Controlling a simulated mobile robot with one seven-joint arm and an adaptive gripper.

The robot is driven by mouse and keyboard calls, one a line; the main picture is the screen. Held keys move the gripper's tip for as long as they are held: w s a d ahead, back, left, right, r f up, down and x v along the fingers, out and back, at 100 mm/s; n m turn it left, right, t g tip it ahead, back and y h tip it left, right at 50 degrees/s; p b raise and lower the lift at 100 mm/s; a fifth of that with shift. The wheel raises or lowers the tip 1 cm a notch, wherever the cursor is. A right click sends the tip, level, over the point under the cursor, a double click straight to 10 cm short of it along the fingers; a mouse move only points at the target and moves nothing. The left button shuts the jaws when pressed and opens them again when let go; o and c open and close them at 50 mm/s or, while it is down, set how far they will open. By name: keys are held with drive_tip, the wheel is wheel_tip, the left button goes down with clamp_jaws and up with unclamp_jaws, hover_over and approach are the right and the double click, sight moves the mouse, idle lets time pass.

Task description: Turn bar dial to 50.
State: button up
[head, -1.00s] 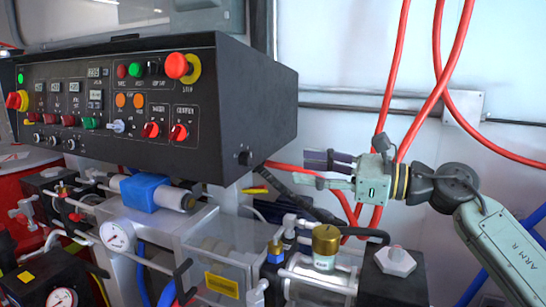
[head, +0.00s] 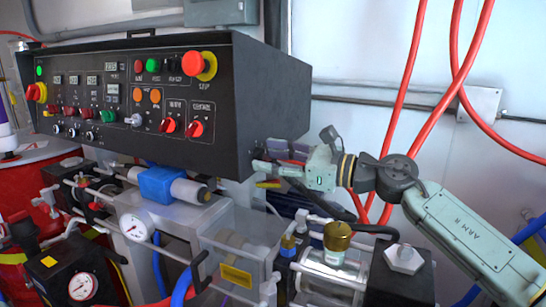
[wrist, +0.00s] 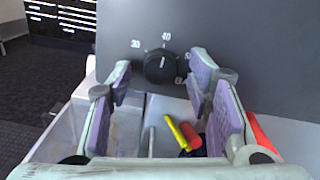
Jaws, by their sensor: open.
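The bar dial (wrist: 160,68) is a round black knob on the side panel of the control box, seen in the wrist view. Marks 30, 40, 50 and 60 show around it, with 40 above and 50 at upper right. A small light mark on the knob lies near its top, toward 40; its exact reading is too small to tell. My gripper (wrist: 161,84) is open, its purple-padded fingers on either side of the dial in the picture. Contact cannot be told. In the head view, my gripper (head: 266,158) is at the box's lower right side and hides the dial.
The black control box (head: 270,100) carries several buttons and knobs on its front. Below stand a brass-capped cylinder (head: 337,236), a clear box (head: 240,240) and a pressure gauge (head: 134,227). Red hoses (head: 405,90) hang behind my arm. A yellow-and-red object (wrist: 183,133) lies below the dial.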

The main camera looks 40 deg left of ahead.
drive_tip(key=shift+c, duration=0.3)
clamp_jaws()
idle(0.4)
drive_tip(key=m+b, duration=0.1)
drive_tip(key=m, duration=0.4)
drive_tip(key=shift+m, duration=0.4)
drive_tip(key=m, duration=0.5)
drive_tip(key=shift+r+m, duration=0.1)
drive_tip(key=shift+m, duration=0.6)
drive_tip(key=shift+o, duration=0.3)
unclamp_jaws()
drive_tip(key=shift+s, duration=0.1)
